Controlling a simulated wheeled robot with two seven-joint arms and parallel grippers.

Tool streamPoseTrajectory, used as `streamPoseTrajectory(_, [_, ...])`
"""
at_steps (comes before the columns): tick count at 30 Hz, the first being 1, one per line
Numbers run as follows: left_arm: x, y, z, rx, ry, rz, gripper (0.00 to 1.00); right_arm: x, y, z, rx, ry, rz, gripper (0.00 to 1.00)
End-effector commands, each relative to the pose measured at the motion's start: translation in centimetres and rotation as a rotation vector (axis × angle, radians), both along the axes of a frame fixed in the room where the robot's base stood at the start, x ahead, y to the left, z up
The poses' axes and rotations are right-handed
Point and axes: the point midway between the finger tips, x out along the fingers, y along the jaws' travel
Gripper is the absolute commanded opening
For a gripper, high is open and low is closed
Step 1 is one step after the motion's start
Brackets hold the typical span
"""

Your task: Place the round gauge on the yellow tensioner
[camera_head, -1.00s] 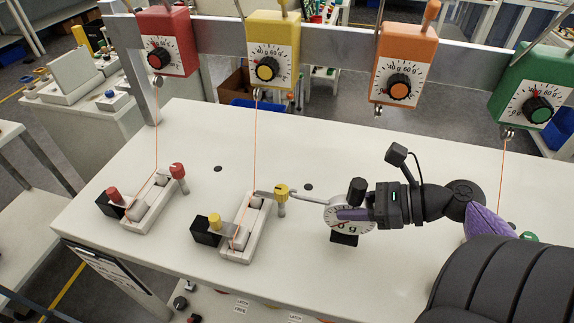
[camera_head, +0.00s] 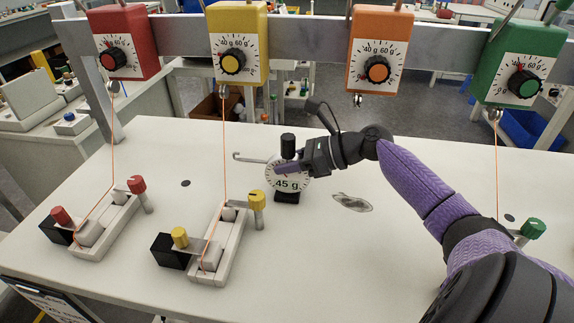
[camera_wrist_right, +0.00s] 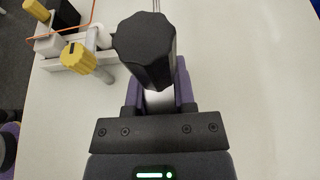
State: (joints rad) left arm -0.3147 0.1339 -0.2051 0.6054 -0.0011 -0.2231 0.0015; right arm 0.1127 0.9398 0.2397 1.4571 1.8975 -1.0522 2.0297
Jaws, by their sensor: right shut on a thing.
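The round gauge (camera_head: 289,183) has a white dial reading 45 g, a black knob on top and a dark foot. My right gripper (camera_head: 293,168) is shut on it, with purple fingers across the dial. A thin hooked rod (camera_head: 250,158) points left from the gauge towards the orange thread. The yellow tensioner (camera_head: 238,45) hangs on the rail, its thread running down to a white fixture (camera_head: 222,245) with yellow knobs. The gauge is behind and right of that fixture. In the right wrist view the black knob (camera_wrist_right: 146,48) hides most of the gauge. My left gripper is out of view.
Red (camera_head: 124,45), orange (camera_head: 380,50) and green (camera_head: 520,65) boxes hang on the same rail. A second white fixture (camera_head: 105,230) with red knobs stands left. A flat grey patch (camera_head: 352,202) lies right of the gauge. The white table is otherwise mostly clear around the gauge.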

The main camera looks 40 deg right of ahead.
Motion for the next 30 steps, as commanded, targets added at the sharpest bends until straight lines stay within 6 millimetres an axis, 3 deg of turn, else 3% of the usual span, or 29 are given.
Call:
streamPoseTrajectory(3, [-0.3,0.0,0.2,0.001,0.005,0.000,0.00,0.0,0.0,0.0,0.002,-0.001,0.000,0.00])
streamPoseTrajectory(4, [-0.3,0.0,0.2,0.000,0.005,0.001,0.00,0.0,0.0,-0.1,0.001,0.000,0.000,0.38])
streamPoseTrajectory(8, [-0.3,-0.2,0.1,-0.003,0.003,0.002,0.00,0.0,0.0,-0.1,0.001,-0.001,0.000,0.66])
streamPoseTrajectory(17, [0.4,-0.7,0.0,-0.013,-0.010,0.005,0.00,-0.1,0.0,0.1,-0.001,-0.001,0.001,0.67])
streamPoseTrajectory(24, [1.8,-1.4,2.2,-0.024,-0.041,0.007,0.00,-3.6,-2.9,2.4,0.001,0.002,-0.002,0.67])
streamPoseTrajectory(30, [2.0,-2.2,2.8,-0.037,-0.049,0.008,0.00,-5.4,-4.3,3.1,0.000,-0.001,-0.001,0.67])
